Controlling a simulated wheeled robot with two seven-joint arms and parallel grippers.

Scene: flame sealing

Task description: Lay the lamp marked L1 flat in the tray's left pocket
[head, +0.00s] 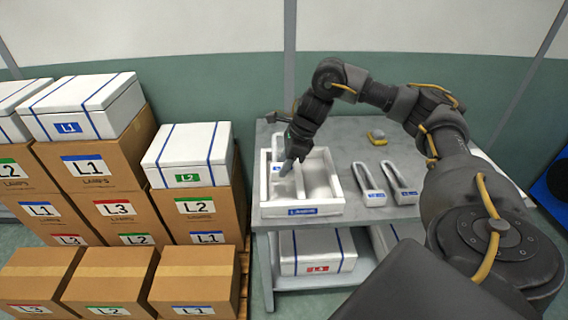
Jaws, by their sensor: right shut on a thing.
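The white tray (337,208) stands on the left part of the grey table, with walls dividing it into pockets and a blue label on its front. My right gripper (287,168) reaches down over the tray's left side. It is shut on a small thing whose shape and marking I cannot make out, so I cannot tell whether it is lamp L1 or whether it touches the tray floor. The tray's right pocket looks empty. My left gripper is not in view.
Stacked cartons (105,166) and white boxes (84,106) crowd the left. A white box (318,250) sits on the lower shelf.

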